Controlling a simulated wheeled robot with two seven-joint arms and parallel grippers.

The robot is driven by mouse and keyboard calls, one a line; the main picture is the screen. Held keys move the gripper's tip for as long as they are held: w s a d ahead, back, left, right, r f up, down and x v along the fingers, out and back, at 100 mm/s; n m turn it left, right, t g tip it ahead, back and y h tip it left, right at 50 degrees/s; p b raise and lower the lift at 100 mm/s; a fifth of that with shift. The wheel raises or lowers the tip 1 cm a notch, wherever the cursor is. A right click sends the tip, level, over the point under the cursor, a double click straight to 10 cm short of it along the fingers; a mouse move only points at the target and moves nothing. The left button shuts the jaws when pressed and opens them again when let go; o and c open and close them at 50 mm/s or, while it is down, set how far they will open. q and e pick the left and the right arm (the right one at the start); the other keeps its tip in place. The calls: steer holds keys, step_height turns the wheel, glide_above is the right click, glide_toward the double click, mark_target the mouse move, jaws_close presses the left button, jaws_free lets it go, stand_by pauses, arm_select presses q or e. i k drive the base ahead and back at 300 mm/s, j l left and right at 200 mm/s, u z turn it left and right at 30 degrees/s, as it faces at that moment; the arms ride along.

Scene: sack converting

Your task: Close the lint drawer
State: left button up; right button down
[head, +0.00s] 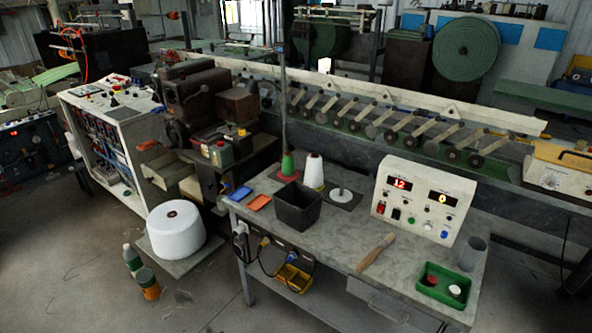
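A grey drawer (378,300) sits under the front edge of the grey marbled worktable (330,235), right of the middle. A handle shows low on its front panel. Its lower right part is cut off by the bottom of the picture. The drawer front looks close under the tabletop; I cannot tell how far it stands out. No label on it is readable, so I cannot confirm it is the lint drawer. Neither of my grippers shows in the head view.
The table bears a black bin (297,207), thread cones, a brush (376,252), a white control box (423,200) and a green tray (444,285). A brown sewing machine (205,110) stands left.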

mark_target(166, 171)
steer(key=i+j, duration=0.2)
steer(key=i, duration=0.5)
steer(key=i+j+u, duration=0.15)
steer(key=i, duration=0.55)
